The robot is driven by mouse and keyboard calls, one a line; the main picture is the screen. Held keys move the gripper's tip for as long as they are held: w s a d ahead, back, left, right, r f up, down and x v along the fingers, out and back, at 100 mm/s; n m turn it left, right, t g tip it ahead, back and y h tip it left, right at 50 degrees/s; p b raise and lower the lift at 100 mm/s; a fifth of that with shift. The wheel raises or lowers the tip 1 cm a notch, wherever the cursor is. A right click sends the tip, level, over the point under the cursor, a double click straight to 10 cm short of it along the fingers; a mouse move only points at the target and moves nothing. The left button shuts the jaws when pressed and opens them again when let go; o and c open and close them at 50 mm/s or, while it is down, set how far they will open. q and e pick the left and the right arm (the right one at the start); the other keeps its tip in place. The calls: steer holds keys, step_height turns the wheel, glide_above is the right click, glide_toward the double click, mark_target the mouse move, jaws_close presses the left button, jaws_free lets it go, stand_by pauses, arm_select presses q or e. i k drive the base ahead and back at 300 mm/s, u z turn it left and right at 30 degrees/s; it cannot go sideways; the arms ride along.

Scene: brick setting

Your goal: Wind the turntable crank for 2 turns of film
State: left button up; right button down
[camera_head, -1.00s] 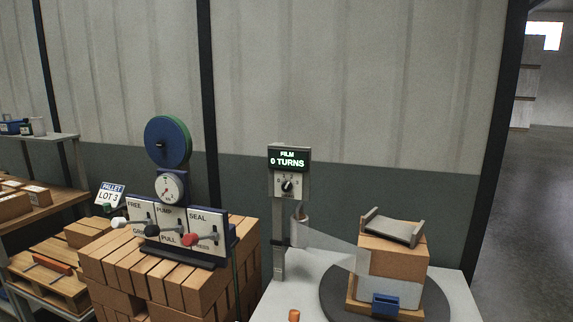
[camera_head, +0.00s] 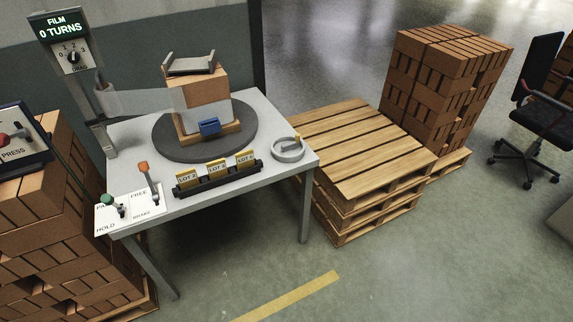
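A dark round turntable (camera_head: 242,143) sits on a white table (camera_head: 286,166). On it stands a small stack of boxes (camera_head: 205,90) with a grey bracket (camera_head: 190,65) on top and a blue clip in front. A strip of film (camera_head: 135,103) runs from the post at left to the stack. The display (camera_head: 61,27) on the post reads FILM 0 TURNS, with a drag dial (camera_head: 73,57) below. A grey round crank (camera_head: 288,149) with a small knob is at the table's right. Neither of my grippers is in view.
An orange-tipped brake lever (camera_head: 147,178) and a green-knobbed lever (camera_head: 107,201) stand at the table's front left. A rack of LOT cards (camera_head: 217,176) lies along the front edge. Stacked pallets (camera_head: 350,150) stand right of the table. The floor in front is clear.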

mark_target(286, 149)
steer(key=u, duration=0.2)
steer(key=k, duration=0.35)
steer(key=z, duration=1.4)
steer(key=i, duration=2.15)
steer(key=u, duration=1.15)
steer(key=i, duration=0.8)
steer(key=u, duration=0.85)
